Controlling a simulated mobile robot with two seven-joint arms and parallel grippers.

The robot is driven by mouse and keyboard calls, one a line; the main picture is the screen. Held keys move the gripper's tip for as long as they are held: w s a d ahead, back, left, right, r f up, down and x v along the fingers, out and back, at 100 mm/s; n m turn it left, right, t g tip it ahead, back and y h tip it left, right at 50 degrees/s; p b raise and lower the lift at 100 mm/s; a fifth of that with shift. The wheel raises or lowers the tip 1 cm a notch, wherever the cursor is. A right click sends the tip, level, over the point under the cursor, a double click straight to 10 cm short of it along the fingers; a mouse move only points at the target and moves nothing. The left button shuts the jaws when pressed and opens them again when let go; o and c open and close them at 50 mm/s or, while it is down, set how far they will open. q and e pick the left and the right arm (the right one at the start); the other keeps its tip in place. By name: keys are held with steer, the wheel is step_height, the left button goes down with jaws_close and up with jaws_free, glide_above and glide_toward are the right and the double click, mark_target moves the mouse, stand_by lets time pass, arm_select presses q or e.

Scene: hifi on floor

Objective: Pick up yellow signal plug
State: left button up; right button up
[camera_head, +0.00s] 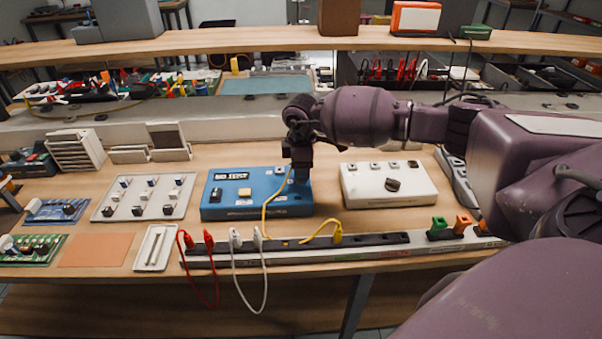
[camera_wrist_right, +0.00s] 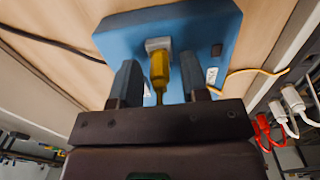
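My right gripper (camera_head: 302,172) is above the right part of the blue box, pointing down. In the right wrist view its two fingers (camera_wrist_right: 161,84) stand on either side of the plug, open, with a gap on both sides. In the head view the gripper hides this plug. A yellow cable (camera_head: 266,208) runs from there to a second yellow plug (camera_head: 337,232) in the black strip (camera_head: 375,240). My left gripper is not in view.
A white box with a black knob (camera_head: 392,185) stands right of the blue box. Red plugs (camera_head: 208,238) and white plugs (camera_head: 257,237) with cables sit in the strip in front. Green and orange plugs (camera_head: 438,227) are further right. A shelf (camera_head: 250,40) crosses behind.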

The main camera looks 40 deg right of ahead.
jaws_close()
